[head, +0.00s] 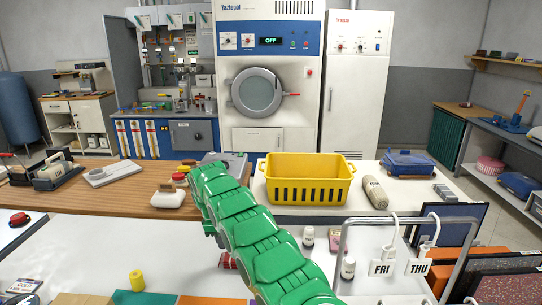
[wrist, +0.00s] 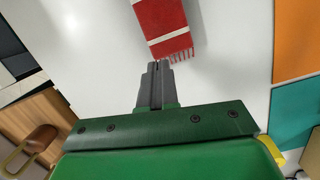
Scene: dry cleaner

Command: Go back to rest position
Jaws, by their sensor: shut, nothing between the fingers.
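My green arm reaches forward from the lower right of the head view. My gripper (wrist: 156,68) shows in the wrist view with its two grey fingers together and nothing between them. It is above a white surface (wrist: 95,40), close to the fringed end of a red and white striped cloth (wrist: 162,18). I cannot tell whether the fingertips touch the fringe. In the head view the arm hides the gripper's fingers, and only a small red piece of cloth (head: 228,261) shows beside the arm.
A yellow basket (head: 307,168) stands on the counter behind the arm. A metal rail with FRI (head: 381,268) and THU (head: 419,267) tags is right of the arm. A yellow cylinder (head: 137,281) stands on the left, where the white table is mostly clear.

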